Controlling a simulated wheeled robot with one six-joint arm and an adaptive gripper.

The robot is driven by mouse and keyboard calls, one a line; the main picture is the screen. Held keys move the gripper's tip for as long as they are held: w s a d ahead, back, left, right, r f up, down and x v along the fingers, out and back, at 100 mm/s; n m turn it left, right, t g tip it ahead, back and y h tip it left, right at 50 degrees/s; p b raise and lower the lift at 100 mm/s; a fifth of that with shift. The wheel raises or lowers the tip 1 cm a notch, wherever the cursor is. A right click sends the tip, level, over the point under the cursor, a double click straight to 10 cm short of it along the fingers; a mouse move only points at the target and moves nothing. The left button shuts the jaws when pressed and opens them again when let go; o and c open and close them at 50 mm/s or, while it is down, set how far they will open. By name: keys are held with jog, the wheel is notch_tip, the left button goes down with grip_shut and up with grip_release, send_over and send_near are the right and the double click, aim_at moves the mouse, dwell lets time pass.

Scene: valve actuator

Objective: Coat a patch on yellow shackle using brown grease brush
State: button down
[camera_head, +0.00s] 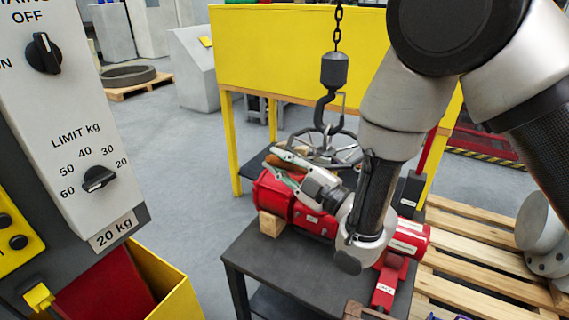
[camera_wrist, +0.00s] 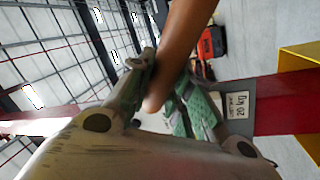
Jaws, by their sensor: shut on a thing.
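My gripper (camera_head: 272,155) is over the red valve actuator (camera_head: 272,202), pointing to the left. Its two fingers are shut on a brown grease brush (camera_head: 287,159). In the wrist view the brush (camera_wrist: 188,38) shows as a smooth brown shape between the fingertips of my gripper (camera_wrist: 160,88); its bristles cannot be made out. I cannot pick out the yellow shackle in either view. A dark hook (camera_head: 322,110) hangs on a chain just behind my gripper, next to a grey handwheel (camera_head: 345,150).
The actuator lies on a dark table (camera_head: 250,255) with a wooden block (camera_head: 271,223) under it. A yellow panel (camera_head: 290,50) stands behind. A control box (camera_head: 75,120) is at the left, wooden pallets (camera_head: 480,260) at the right.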

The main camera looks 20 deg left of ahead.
jog(key=s, duration=0.6)
jog(key=shift+a, duration=0.25)
jog(key=s, duration=0.3)
jog(key=shift+a, duration=0.1)
dwell(0.4)
dwell(0.6)
